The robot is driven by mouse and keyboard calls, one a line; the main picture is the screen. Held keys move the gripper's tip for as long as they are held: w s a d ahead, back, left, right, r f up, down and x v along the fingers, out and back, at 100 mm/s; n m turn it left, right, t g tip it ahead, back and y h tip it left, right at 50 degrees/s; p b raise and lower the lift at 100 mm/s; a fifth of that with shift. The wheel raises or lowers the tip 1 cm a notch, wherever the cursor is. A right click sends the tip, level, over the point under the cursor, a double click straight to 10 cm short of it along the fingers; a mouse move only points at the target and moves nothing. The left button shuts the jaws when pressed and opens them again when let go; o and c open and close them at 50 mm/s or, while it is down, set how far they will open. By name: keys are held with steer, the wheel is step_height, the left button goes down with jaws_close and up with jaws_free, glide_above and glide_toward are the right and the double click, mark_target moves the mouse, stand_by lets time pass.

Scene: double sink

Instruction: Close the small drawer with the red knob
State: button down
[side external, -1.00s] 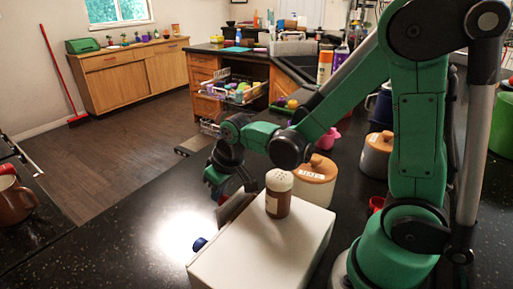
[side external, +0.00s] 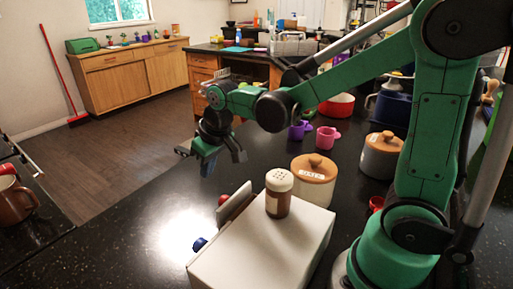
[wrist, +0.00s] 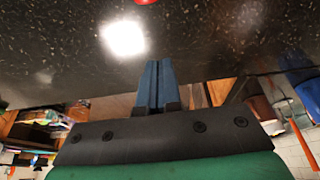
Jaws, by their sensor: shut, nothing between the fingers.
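The white box (side external: 265,250) stands on the dark counter in the side external view. Its small drawer (side external: 236,203) sticks out from the left side at the far end, with the red knob (side external: 223,199) on its front. A blue knob (side external: 199,244) is on the same side, nearer the camera. My gripper (side external: 207,168) is above the counter, beyond and above the red knob, apart from it. In the wrist view its blue fingers (wrist: 158,85) are together and empty. A red piece, likely the knob, shows at that view's top edge (wrist: 146,1).
A shaker (side external: 279,194) stands on the white box. A lidded canister (side external: 314,180) is just behind it. Pink (side external: 327,138) and purple (side external: 300,130) cups stand farther back. The counter left of the box is clear, with a bright reflection.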

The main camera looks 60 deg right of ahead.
mark_target(230, 198)
steer(key=w+r+g, duration=0.4)
steer(key=w+g, duration=0.2)
steer(key=shift+g, duration=0.3)
steer(key=x, duration=1)
steer(key=shift+s+r, duration=0.1)
steer(key=shift+s, duration=0.1)
steer(key=s, duration=0.3)
steer(key=shift+s, duration=0.55)
steer(key=shift+s, duration=2.2)
